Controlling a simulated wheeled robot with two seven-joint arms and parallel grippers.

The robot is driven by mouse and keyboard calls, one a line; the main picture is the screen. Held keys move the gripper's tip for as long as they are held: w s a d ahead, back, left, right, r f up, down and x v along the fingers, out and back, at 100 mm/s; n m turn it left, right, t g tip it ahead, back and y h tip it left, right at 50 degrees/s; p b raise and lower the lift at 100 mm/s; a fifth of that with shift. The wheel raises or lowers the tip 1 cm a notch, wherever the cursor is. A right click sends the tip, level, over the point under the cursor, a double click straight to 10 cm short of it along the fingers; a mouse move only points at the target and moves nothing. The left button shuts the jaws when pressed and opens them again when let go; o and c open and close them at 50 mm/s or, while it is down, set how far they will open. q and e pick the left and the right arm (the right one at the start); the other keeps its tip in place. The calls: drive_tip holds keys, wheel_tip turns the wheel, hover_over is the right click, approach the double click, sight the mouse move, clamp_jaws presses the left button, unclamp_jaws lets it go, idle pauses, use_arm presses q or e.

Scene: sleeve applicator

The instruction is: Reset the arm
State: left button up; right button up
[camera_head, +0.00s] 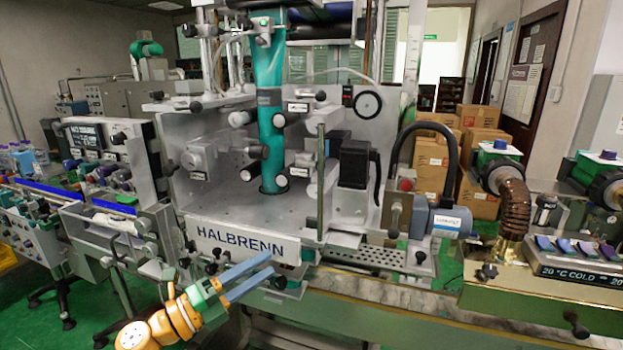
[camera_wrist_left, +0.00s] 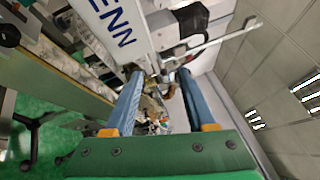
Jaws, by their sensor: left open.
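My left gripper (camera_head: 258,276) comes in from the lower left in the head view, on an orange, yellow and green arm. Its two long blue fingers are apart, with nothing between them, in front of the sleeve applicator (camera_head: 240,215) and near the HALBRENN plate on its front. In the left wrist view, the gripper (camera_wrist_left: 160,80) also shows its fingers spread and empty. The applicator's white lettered plate (camera_wrist_left: 110,25) lies past the fingers at the upper left there. My right gripper is not in view.
A control panel (camera_head: 90,135) stands left of the applicator. A blue-grey motor (camera_head: 440,220) and a brown ribbed hose (camera_head: 514,208) are on its right. A brass-coloured bench (camera_head: 540,300) is at the lower right. Cardboard boxes (camera_head: 478,118) stand behind. Green floor (camera_head: 50,325) is open at the lower left.

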use_arm(q)
drive_tip(key=w+a+r+n+t+y, duration=0.25)
drive_tip(key=a+n+t+y, duration=0.35)
drive_tip(key=n, duration=0.5)
drive_tip(key=w+a+r+n+t+y, duration=0.2)
drive_tip(key=w+a+n+t+y, duration=0.2)
drive_tip(key=a+n+y, duration=0.5)
wheel_tip(320, 180, down, 23)
drive_tip(key=s+a+n+g+y, duration=0.2)
drive_tip(key=n+g, duration=0.5)
drive_tip(key=n, duration=0.1)
drive_tip(key=s+d+f+g, duration=0.2)
drive_tip(key=s+f+g, duration=0.2)
drive_tip(key=s+f, duration=0.75)
drive_tip(key=s+d+f+g, duration=0.2)
drive_tip(key=s+f+g, duration=0.2)
drive_tip(key=s+f, duration=0.7)
drive_tip(key=s+d+f+g, duration=0.1)
drive_tip(key=s+f, duration=0.3)
drive_tip(key=s, duration=0.4)
drive_tip(key=s+d+f+g, duration=0.1)
drive_tip(key=s+f+g, duration=0.2)
drive_tip(key=s, duration=0.6)
drive_tip(key=s+d+f+n+g+h, duration=0.1)
drive_tip(key=s+f+g, duration=0.1)
drive_tip(key=s+f, duration=0.4)
drive_tip(key=s, duration=0.2)
drive_tip(key=shift+s+d, duration=0.35)
drive_tip(key=shift+d, duration=0.05)
drive_tip(key=shift+w, duration=0.1)
